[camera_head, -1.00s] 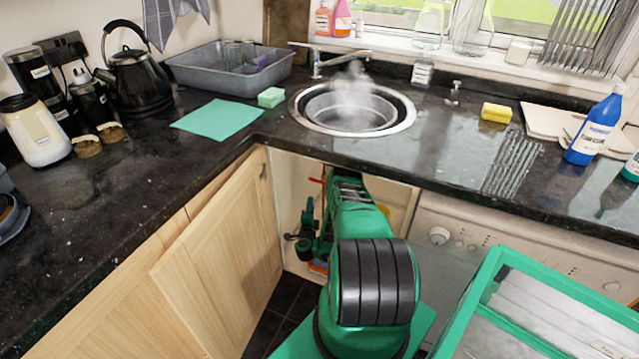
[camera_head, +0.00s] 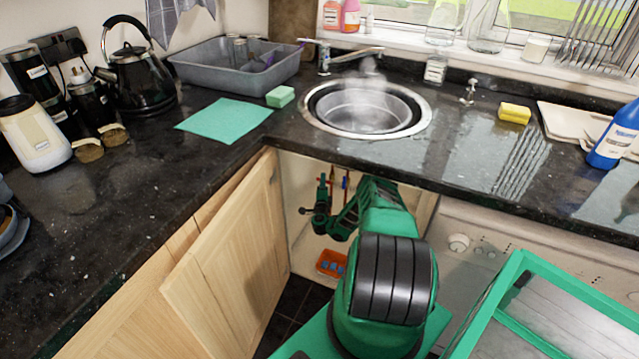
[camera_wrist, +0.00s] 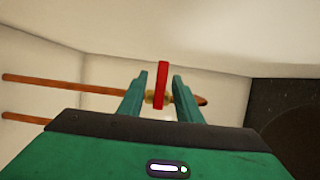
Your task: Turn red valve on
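The red valve handle (camera_wrist: 161,84) shows in the wrist view as an upright red bar on a brass fitting at the copper pipe (camera_wrist: 90,88). My gripper (camera_wrist: 160,76) is open, with one finger on each side of the bar. A narrow gap shows on both sides; I cannot tell how far the fingertips reach past it in depth. In the head view my gripper (camera_head: 321,220) is inside the open cupboard under the sink, and I cannot make out the valve handle clearly there.
The open cupboard door (camera_head: 232,258) stands left of my arm. The worktop edge and sink (camera_head: 425,118) are above it. An orange tray (camera_head: 331,263) lies on the cupboard floor. A second copper pipe (camera_wrist: 25,118) runs below the first.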

